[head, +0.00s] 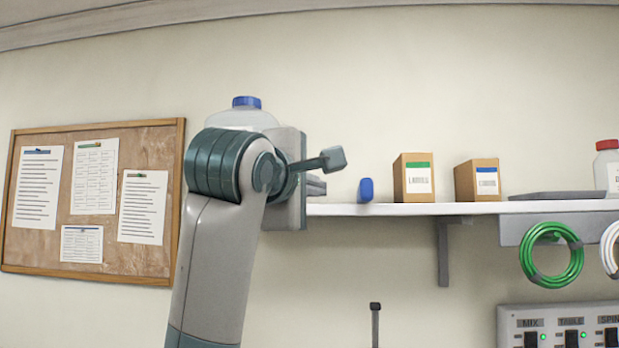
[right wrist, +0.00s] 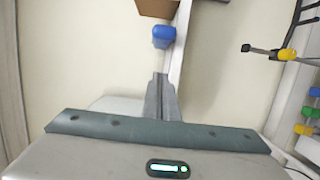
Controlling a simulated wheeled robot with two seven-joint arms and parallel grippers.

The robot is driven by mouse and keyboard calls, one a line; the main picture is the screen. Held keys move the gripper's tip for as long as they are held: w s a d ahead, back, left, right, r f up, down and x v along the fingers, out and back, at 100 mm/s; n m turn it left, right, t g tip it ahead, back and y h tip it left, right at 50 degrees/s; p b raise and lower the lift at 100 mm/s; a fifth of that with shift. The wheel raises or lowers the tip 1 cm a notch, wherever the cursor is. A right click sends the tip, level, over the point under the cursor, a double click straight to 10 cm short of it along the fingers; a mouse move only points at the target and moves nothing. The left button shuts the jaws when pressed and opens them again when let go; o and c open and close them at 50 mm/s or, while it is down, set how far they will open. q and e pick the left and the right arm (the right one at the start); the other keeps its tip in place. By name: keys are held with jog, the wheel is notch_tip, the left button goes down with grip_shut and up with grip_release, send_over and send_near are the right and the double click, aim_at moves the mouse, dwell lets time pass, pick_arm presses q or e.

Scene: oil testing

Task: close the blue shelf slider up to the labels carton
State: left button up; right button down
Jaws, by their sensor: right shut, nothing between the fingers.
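The blue slider (head: 366,190) stands on the left part of the white shelf, with a gap between it and the labels carton (head: 414,179), a brown box with a green band, to its right. My right gripper (head: 321,186) is at shelf level left of the slider, mostly hidden behind my own wrist. In the right wrist view the fingers (right wrist: 162,80) are closed together and empty, pointing at the slider (right wrist: 163,36) with a gap between. A brown carton (right wrist: 157,6) shows beyond the slider, cut off by the top edge. My left gripper is not in view.
The shelf (head: 400,209) also bears a carton with a blue band (head: 478,181), a grey flat item (head: 557,195) and a red-capped bottle (head: 607,165). A blue-capped bottle (head: 246,113) is partly behind my wrist. A green coil (head: 551,255) hangs below the shelf.

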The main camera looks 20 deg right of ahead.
aim_at(364, 194)
jog(key=w+d+p, duration=0.1)
jog(key=d+p, duration=0.3)
jog(key=d, duration=0.3)
jog(key=shift+w, duration=0.3)
jog(key=shift+d, duration=0.1)
jog(key=shift+d, duration=0.1)
